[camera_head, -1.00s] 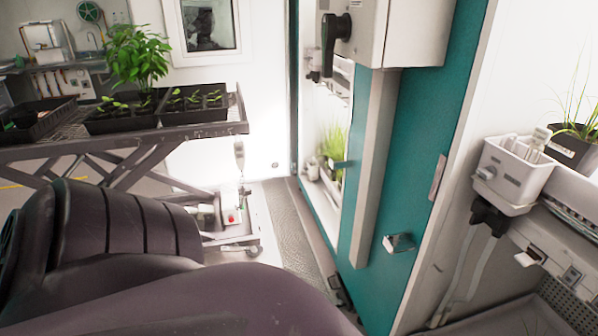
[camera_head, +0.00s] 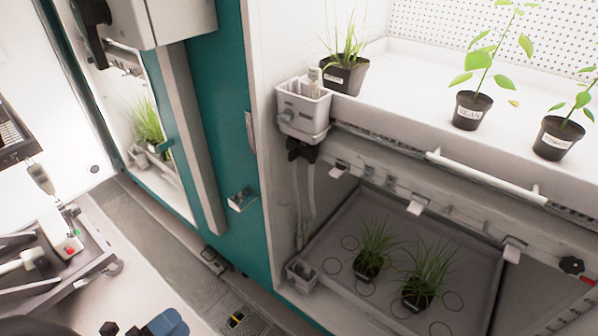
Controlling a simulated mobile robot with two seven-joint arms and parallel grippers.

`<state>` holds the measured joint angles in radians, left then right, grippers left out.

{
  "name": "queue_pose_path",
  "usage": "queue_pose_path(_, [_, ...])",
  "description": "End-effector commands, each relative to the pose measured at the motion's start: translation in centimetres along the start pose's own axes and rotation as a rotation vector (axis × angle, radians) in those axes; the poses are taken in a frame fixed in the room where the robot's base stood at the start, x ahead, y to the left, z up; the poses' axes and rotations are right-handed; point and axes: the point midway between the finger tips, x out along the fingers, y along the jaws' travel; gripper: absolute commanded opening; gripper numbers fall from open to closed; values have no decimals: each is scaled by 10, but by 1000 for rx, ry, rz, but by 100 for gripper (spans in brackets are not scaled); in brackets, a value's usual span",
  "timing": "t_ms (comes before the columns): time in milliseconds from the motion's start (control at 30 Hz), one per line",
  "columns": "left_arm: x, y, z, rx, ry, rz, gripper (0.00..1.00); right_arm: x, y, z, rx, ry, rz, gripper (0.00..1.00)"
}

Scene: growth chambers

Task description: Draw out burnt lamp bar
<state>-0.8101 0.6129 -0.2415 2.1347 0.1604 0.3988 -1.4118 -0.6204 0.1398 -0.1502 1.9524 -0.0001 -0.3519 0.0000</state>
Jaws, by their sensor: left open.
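My right gripper is not in view.
Potted plants, one a seedling pot (camera_head: 467,110), stand on the white upper shelf (camera_head: 400,75). Two grass pots sit in the grey lower tray (camera_head: 335,225). A grey caddy (camera_head: 303,103) hangs at the shelf's left end. A teal door frame (camera_head: 222,110) stands left of the chamber.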

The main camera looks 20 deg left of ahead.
Motion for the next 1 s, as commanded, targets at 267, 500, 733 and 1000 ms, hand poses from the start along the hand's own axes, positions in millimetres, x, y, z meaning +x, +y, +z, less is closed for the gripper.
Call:
queue_pose_path(267, [36,-1,0,0,1,-4,45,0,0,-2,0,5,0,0])
queue_pose_path(500, [67,-1,0,-1,1,-4,45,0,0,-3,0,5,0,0])
queue_pose_path(733, [97,-1,0,-2,1,-4,45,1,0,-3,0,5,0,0])
queue_pose_path(1000, [131,-1,0,-1,0,-4,45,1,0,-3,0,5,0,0])
